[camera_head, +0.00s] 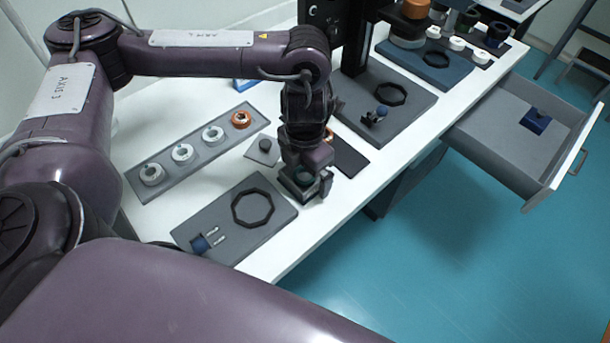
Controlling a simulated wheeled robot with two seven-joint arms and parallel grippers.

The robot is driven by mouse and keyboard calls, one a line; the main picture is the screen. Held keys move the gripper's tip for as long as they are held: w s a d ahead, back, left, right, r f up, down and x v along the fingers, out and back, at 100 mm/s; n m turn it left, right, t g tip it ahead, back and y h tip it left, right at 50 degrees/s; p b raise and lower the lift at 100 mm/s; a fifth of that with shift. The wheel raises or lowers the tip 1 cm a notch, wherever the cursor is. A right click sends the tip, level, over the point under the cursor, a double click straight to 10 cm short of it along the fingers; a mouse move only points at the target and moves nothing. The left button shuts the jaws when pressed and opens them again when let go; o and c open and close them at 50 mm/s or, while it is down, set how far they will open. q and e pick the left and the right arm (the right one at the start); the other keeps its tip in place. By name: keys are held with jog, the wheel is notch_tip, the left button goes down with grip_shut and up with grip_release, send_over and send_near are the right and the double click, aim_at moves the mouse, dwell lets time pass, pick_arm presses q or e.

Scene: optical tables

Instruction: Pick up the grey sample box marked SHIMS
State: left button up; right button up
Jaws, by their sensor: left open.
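My left gripper (307,188) points down at the front edge of the white table, just right of a grey plate with a black octagonal ring. It is open. A small grey box-like thing with a greenish top (303,174) shows between its fingers, mostly hidden by them. It may be the SHIMS sample box, but no marking is readable. I cannot tell whether the fingers touch it. My right gripper is not in view.
The grey plate (208,222) lies left of the gripper. Behind is a grey strip (198,160) with several ring-shaped parts. A small knobbed plate (263,150) and a dark flat plate (347,156) lie close by. An open drawer (500,143) at right holds a blue part (537,121).

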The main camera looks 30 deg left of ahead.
pick_arm(q)
jog(key=c, duration=1.1)
jog(key=shift+c, duration=0.6)
jog(key=shift+w+r, duration=0.1)
jog(key=shift+r, duration=0.1)
